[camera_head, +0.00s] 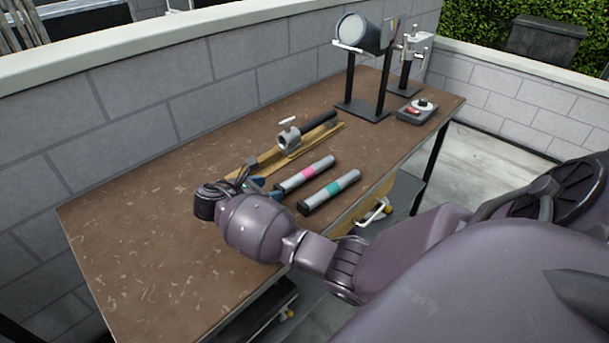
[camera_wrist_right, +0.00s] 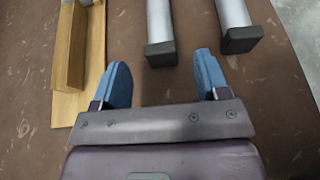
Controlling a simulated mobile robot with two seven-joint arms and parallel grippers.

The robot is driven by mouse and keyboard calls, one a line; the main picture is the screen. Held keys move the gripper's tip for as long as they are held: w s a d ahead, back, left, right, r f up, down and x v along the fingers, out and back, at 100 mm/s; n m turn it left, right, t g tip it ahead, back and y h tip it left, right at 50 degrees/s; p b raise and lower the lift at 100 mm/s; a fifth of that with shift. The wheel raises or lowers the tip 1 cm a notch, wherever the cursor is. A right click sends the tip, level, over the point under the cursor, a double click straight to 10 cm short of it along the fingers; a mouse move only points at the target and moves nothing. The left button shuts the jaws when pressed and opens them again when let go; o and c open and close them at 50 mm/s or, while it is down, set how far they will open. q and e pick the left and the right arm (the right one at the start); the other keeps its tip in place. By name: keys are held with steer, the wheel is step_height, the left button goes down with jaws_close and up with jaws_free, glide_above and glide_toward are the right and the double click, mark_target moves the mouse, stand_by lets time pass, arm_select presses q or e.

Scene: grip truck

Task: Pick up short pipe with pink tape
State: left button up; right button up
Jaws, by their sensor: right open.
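The short pipe with pink tape (camera_head: 305,174) lies on the brown table, a grey tube with dark ends and a pink band. In the right wrist view its near end and black cap (camera_wrist_right: 160,54) show just ahead of the gap between my fingers; its tape is out of frame there. My right gripper (camera_head: 264,188) is open and empty by the pipe's near end, its blue fingers (camera_wrist_right: 164,80) spread wide. My left gripper is not in view.
A similar pipe with teal tape (camera_head: 329,191) lies parallel, close on the right. A wooden holder (camera_head: 295,150) with a dark rod and clamp lies on the left. A lamp on stands (camera_head: 365,35) and a small device (camera_head: 417,112) stand at the far end. A block wall (camera_head: 170,95) borders the table.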

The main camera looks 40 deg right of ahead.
mark_target(277, 188)
steer(key=b+x, duration=0.1)
steer(key=x, duration=0.4)
steer(key=shift+a+r, duration=0.1)
steer(key=c, duration=1.1)
